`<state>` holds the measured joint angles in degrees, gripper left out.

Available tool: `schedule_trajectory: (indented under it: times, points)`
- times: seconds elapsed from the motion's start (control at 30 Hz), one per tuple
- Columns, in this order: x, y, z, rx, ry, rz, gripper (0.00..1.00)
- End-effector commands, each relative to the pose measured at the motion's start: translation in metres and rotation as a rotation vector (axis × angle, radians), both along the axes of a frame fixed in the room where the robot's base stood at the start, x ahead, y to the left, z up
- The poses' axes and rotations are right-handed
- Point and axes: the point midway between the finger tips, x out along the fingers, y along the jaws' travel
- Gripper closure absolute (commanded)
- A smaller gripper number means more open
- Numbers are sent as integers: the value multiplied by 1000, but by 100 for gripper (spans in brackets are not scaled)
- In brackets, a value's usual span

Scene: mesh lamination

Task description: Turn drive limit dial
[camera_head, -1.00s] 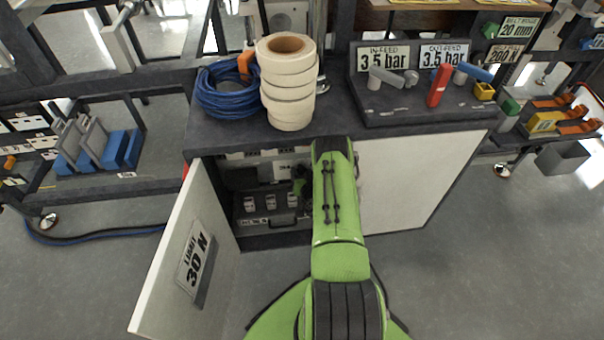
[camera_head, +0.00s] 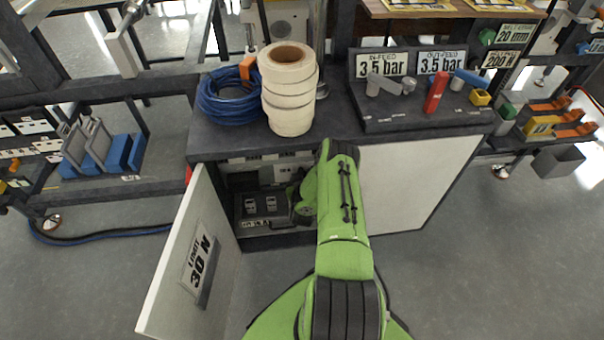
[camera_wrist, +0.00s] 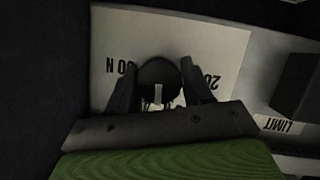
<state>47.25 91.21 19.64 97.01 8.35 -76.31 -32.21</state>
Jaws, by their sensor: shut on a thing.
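The drive limit dial (camera_wrist: 159,75) is a dark round knob with a pale pointer mark, in front of a pale scale plate (camera_wrist: 215,35) in the wrist view. The plate's printing appears upside down, and part of it is hidden. My gripper (camera_wrist: 160,84) has a finger on each side of the dial and is shut on it. In the head view my green arm reaches into the open cabinet (camera_head: 268,207), and it hides the dial and the gripper there. The cabinet door (camera_head: 190,262) stands open and carries a "LIMIT 30 N" sign (camera_head: 199,262).
A small "LIMIT" label (camera_wrist: 280,124) and a dark block (camera_wrist: 298,85) are right of the dial in the wrist view. On the cabinet top stand a stack of tape rolls (camera_head: 289,95), a blue hose coil (camera_head: 228,100) and a valve panel (camera_head: 425,113).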

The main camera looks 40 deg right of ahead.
Motion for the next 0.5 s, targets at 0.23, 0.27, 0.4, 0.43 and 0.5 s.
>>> schedule_trajectory:
  times: [0.23,0.27,0.4,0.43,0.5]
  points:
    - [1,1,5,-167,113,-1,80]
    - [1,1,4,-184,125,0,80]
    - [1,1,4,-255,172,0,80]
    - [1,1,3,-265,180,0,80]
    - [1,1,3,-291,196,0,80]
